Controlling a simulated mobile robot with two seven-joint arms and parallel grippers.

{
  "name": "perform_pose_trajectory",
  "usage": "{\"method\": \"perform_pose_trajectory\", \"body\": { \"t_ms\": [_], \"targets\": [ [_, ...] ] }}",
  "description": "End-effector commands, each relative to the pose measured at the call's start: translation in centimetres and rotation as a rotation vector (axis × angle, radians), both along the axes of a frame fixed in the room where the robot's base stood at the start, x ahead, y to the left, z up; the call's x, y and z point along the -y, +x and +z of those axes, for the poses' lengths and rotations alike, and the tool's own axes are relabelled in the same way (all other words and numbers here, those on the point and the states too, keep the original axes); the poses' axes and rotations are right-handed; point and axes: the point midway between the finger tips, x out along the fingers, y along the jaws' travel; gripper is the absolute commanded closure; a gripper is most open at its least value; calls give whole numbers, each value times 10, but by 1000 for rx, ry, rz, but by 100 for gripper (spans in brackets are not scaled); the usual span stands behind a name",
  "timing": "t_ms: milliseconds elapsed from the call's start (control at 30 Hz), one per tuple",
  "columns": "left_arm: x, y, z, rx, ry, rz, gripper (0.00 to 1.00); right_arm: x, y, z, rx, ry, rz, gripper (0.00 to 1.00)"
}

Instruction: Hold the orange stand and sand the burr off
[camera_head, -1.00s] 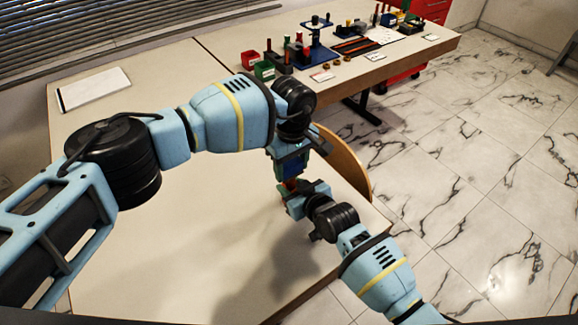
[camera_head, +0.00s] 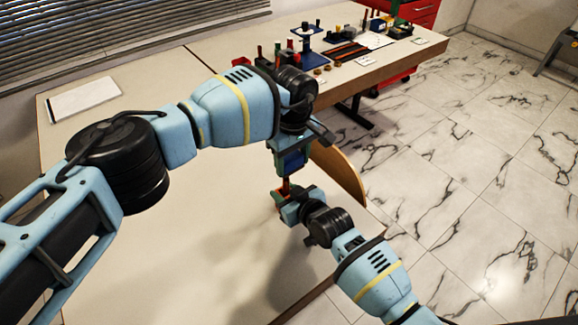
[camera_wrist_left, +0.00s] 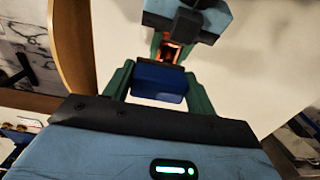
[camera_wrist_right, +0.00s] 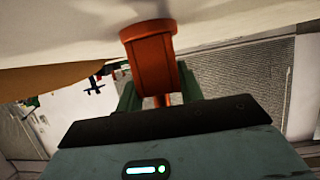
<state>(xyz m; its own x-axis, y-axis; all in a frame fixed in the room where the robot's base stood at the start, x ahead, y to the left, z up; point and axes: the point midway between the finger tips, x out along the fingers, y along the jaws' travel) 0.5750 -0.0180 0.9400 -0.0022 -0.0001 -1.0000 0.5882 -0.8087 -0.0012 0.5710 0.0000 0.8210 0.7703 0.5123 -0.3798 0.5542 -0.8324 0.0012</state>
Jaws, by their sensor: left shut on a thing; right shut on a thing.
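A blue block (camera_head: 291,161) is gripped between the green fingers of my left gripper (camera_head: 289,158). The blue block (camera_wrist_left: 158,82) also shows between those fingers in the left wrist view. The orange stand (camera_head: 284,188) is just below the block in the head view. My right gripper (camera_head: 290,203) is shut on the stand; in the right wrist view the stand's wide orange body (camera_wrist_right: 151,62) rises beyond the green fingers. In the left wrist view, part of the orange stand (camera_wrist_left: 170,50) shows beyond the block. I cannot make out the burr or whether block and stand touch.
The pale table (camera_head: 190,240) is mostly bare under my arms. A white panel (camera_head: 84,99) lies at its far left. A curved wooden piece (camera_head: 338,170) stands at the right edge. A back bench holds a blue stand (camera_head: 307,60) and several small items.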

Motion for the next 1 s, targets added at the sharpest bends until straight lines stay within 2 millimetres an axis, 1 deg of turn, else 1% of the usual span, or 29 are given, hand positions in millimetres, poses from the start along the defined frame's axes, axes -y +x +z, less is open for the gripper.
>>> {"method": "perform_pose_trajectory", "body": {
  "t_ms": [300, 833, 867, 1000],
  "targets": [
    [8, 6, 18, 1, 0, 0, 72, 1, -1, -3, -6, -3, 0, 88],
    [9, 7, 20, 1, -1, 0, 72, 1, -2, -4, -8, -4, 1, 88],
    [9, 7, 20, 1, -1, 0, 72, 1, -2, -4, -8, -4, 1, 60],
    [9, 7, 20, 1, -1, 0, 72, 1, -1, -3, -7, -3, 1, 42]
  ]
}}
